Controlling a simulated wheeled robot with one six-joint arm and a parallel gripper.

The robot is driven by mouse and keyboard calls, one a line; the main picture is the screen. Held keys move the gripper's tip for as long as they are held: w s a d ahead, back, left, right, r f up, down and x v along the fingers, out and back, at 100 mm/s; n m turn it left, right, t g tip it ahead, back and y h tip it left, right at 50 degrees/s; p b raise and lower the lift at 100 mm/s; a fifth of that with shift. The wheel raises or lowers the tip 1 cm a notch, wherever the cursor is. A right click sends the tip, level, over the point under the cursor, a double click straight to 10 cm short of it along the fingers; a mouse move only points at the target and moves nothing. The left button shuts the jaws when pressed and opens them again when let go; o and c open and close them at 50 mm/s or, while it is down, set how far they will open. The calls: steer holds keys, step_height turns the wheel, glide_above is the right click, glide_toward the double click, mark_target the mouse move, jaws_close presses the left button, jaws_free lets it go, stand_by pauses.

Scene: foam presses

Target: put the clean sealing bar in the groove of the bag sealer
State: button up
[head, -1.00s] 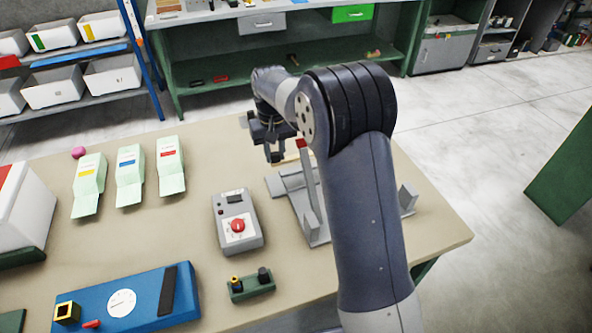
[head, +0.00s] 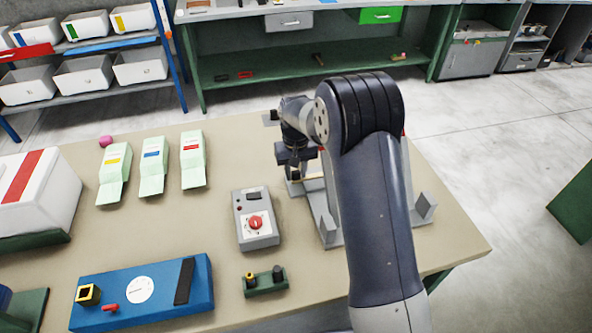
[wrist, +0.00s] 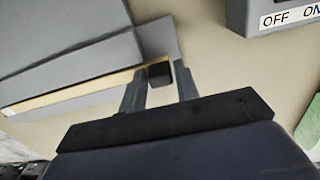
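The bag sealer (head: 326,218) is a grey frame at the right of the bench, partly hidden by my arm. My gripper (head: 297,172) points down at its far left end. In the wrist view my gripper (wrist: 160,85) has a finger on each side of a black end block and appears closed on it. The block is at the end of a long bar with a beige strip (wrist: 75,92), which I take for the sealing bar. The bar runs left along the sealer's grey body (wrist: 60,45). Whether it sits in the groove or just above cannot be told.
A small green holder (head: 265,283) and a blue device (head: 145,290) are nearer.

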steer(key=o, duration=0.3)
steer(key=shift+r, duration=0.1)
step_height(320, 180, up, 12)
steer(key=b, duration=0.1)
stand_by(0.4)
